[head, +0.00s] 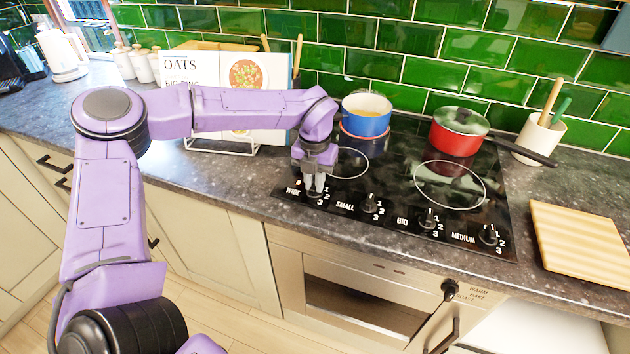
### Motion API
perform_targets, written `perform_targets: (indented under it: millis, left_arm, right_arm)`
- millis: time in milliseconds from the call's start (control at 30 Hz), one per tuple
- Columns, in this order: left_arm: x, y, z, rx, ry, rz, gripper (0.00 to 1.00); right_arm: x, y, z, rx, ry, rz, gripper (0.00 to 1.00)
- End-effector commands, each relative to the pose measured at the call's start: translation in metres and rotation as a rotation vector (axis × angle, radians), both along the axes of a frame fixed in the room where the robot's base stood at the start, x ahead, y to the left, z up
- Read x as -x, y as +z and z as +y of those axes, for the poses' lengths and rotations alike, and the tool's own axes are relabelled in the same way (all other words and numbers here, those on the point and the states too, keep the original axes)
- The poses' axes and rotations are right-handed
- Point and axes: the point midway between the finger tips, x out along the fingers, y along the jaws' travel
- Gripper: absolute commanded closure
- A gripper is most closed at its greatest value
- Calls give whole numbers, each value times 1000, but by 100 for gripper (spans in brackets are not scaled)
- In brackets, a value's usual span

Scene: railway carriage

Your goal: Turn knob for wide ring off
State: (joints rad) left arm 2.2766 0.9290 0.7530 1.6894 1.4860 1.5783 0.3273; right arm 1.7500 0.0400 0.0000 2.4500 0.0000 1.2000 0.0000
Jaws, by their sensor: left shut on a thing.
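The black glass hob (385,185) has a row of knobs along its front edge, labelled WIDE, SMALL, BIG and MEDIUM. My left gripper (315,188) points down at the knob by the WIDE label and is shut on that wide ring knob. The gripper hides most of this knob, so its pointer setting cannot be read. The small ring knob (370,203), the big ring knob (428,219) and the medium ring knob (488,235) stand free to the right. My right gripper is not in view.
A blue pot (366,122) stands at the hob's back left, close behind my left gripper. A red lidded pan (457,140) stands at the back right, its handle pointing right. A cookbook (243,80) on a stand is behind my arm. A wooden board (580,245) lies right.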

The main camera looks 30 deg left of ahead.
Motion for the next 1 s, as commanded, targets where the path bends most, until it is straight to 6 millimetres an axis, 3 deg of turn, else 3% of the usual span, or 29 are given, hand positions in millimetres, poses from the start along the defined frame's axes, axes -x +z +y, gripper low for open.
perform_targets:
  millis: [100,133,200,567,1000]
  left_arm:
    - [0,1,0,0,3,-2,100]
    - [0,1,0,0,3,-2,77]
    - [0,1,0,1,2,-1,57]
    - [-1,7,0,0,1,-3,57]
    - [-1,97,0,-1,2,-3,57]
  right_arm:
    - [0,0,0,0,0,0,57]
    - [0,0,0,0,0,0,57]
    - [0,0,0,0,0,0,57]
    - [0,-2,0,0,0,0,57]
    - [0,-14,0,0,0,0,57]
